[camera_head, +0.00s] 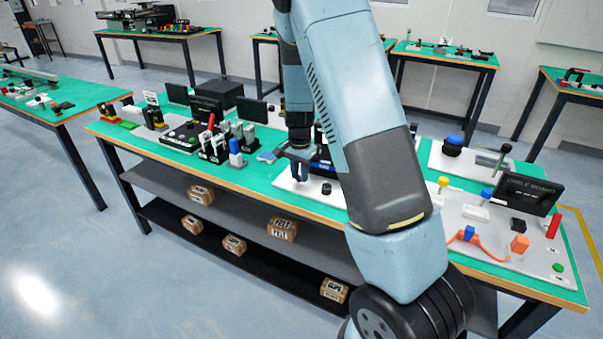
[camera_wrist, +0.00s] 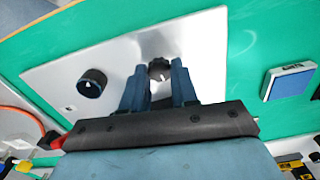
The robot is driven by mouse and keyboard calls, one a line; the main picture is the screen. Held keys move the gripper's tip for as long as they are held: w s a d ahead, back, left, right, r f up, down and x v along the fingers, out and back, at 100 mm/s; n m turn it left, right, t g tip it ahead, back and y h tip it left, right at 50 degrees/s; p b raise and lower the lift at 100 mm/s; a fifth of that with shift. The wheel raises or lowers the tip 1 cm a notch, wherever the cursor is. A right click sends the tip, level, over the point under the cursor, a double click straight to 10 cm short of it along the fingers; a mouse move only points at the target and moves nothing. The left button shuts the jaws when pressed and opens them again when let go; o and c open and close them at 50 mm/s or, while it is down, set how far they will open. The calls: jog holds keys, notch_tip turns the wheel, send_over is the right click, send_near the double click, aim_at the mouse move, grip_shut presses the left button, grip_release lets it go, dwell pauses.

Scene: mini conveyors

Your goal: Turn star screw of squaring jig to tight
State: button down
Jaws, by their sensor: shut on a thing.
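My gripper (camera_head: 298,172) points down over a white plate (camera_head: 313,198) near the front edge of the green table. In the wrist view my gripper (camera_wrist: 157,80) has its two blue fingers on either side of a small dark lobed knob (camera_wrist: 160,67), and is shut on it. This knob looks like the star screw; a small white mark shows at its edge. The fingers hide part of it. A second, round black knob (camera_wrist: 92,82) with a white mark stands apart on the same plate (camera_wrist: 60,78). It also shows in the head view (camera_head: 326,188).
A blue-topped square block (camera_wrist: 290,82) lies right of the plate in the wrist view. Switches and black boxes (camera_head: 207,105) crowd the table to the left. A cable board (camera_head: 530,193) with an orange cable (camera_head: 490,254) is at the right. My arm hides the table's middle.

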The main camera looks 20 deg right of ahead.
jog(key=shift+w+r, duration=0.1)
jog(key=c, duration=0.9)
grip_release()
jog(key=shift+o, duration=0.2)
notch_tip(320, 180, up, 14)
jog(key=shift+f, duration=0.2)
